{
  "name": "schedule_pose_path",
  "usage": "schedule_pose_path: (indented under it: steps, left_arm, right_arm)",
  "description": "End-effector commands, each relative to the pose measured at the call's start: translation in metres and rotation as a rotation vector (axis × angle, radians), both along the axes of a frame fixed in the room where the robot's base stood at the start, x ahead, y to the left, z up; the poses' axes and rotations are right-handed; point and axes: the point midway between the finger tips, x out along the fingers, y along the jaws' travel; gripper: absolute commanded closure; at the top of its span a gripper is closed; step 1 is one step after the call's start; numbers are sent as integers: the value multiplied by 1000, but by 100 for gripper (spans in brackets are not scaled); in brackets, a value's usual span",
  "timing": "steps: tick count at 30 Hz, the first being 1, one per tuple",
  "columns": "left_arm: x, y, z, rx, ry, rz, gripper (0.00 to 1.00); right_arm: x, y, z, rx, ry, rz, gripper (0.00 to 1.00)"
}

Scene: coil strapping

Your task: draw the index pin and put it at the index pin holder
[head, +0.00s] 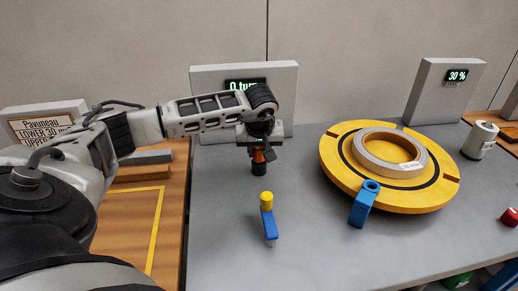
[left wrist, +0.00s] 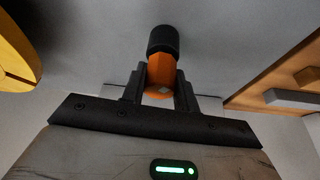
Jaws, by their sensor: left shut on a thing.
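The orange index pin (head: 258,157) is upright between the fingers of my left gripper (head: 260,149), which is shut on it. The left wrist view shows the orange body (left wrist: 160,72) between both dark fingers. A black cylinder (head: 258,169) sits directly below the orange part, at the grey table top; it also shows in the left wrist view (left wrist: 163,40). I cannot tell if this is the holder or part of the pin. A blue bracket (head: 362,207) with an open ring on top stands at the turntable's front edge. My right gripper is out of view.
A yellow turntable (head: 334,160) carries a grey ring (head: 424,157) to the right. A blue post with a yellow top (head: 267,219) stands in front of my left gripper. A display panel (head: 285,84) stands behind it. A grey-white canister (head: 474,146) stands far right.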

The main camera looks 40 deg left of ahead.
Motion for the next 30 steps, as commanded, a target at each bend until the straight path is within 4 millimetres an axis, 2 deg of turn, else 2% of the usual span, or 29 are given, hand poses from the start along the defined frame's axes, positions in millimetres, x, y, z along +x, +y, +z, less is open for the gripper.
schedule_pose_path:
  steps: [6,7,9,21,22,24,30]
  left_arm:
    - [0,0,-8,0,0,0,100]
    - [0,0,-6,0,-1,0,62]
    - [0,0,-6,-1,-1,0,45]
    - [0,0,-6,0,0,0,45]
    - [0,0,-6,0,0,0,45]
    - [0,0,-4,0,-1,0,45]
    - [-13,-14,44,0,-5,-2,45]
  right_arm:
    - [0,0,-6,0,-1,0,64]
    - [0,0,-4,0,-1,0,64]
    - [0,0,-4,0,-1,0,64]
    - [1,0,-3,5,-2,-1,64]
    - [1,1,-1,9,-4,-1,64]
    - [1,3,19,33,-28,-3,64]
    - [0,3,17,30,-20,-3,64]
